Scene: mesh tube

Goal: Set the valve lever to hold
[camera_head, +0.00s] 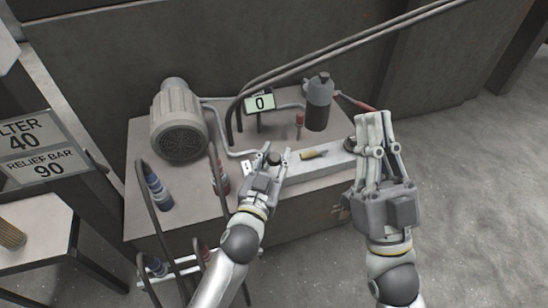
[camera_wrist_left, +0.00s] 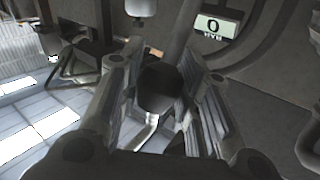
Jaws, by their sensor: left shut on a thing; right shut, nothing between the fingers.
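The valve lever shows as a dark round knob (camera_head: 274,158) at the left end of a pale valve block (camera_head: 335,162) on the bench. My left gripper (camera_head: 271,168) is shut on the knob. In the left wrist view the knob (camera_wrist_left: 160,88) sits between the two fingers, and a grey rod rises behind it. The lever's lower part and any position marks are hidden by the gripper or too small to read. My right gripper (camera_head: 372,120) is shut and empty, raised near the block's right end.
A motor (camera_head: 180,125), a dark canister (camera_head: 318,102) and a display reading 0 (camera_head: 260,102) stand behind on the bench. A yellow part (camera_head: 313,154) lies on the block. Hoses run at the left. A sign (camera_head: 38,150) reads RELIEF BAR 90.

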